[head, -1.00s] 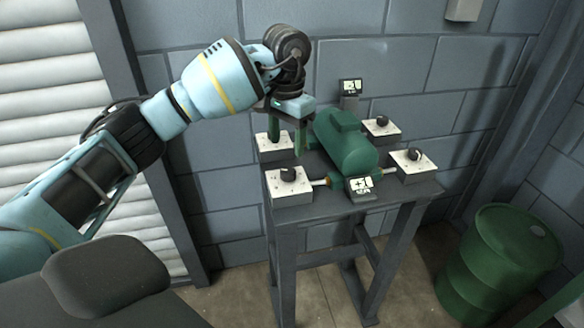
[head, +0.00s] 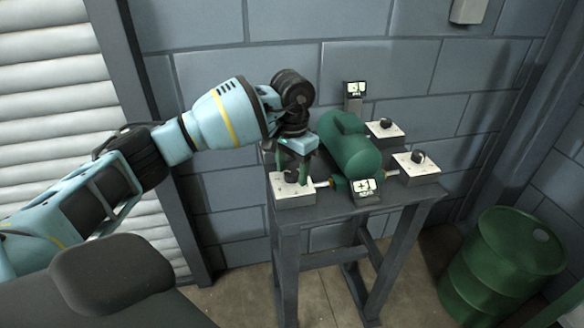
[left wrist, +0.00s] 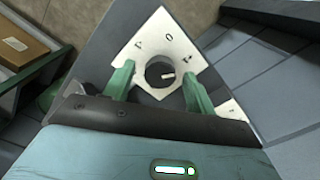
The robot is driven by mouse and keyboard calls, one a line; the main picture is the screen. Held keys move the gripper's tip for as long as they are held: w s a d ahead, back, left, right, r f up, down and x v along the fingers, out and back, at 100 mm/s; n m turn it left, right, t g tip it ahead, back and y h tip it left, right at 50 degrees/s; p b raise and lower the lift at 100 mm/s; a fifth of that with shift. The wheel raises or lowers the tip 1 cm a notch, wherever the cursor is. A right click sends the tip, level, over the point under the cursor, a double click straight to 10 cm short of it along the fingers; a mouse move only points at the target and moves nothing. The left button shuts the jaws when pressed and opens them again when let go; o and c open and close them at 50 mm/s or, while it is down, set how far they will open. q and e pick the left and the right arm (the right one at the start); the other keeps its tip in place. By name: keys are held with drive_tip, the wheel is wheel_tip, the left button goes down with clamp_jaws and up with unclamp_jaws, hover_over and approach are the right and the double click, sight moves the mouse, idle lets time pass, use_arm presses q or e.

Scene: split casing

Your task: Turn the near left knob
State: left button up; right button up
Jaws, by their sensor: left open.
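The near left knob is a dark round knob on a white block (head: 294,199) at the near left corner of the dark table. In the left wrist view the knob (left wrist: 160,74) shows from above, with a pale mark on its top and black marks on the white plate (left wrist: 158,40) around it. My left gripper (head: 292,177) is open and points down over this block. In the left wrist view its two green fingers (left wrist: 159,82) stand on either side of the knob, with gaps visible. The right gripper is not in view.
A green casing (head: 349,148) lies mid-table, with a near display (head: 363,189) and a far display (head: 355,92). Other knobs sit on white blocks at the far right (head: 384,130) and near right (head: 416,166). The far left block is mostly hidden behind my gripper. A green barrel (head: 505,255) stands right.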

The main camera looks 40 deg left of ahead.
use_arm(q)
drive_tip(key=c, duration=1)
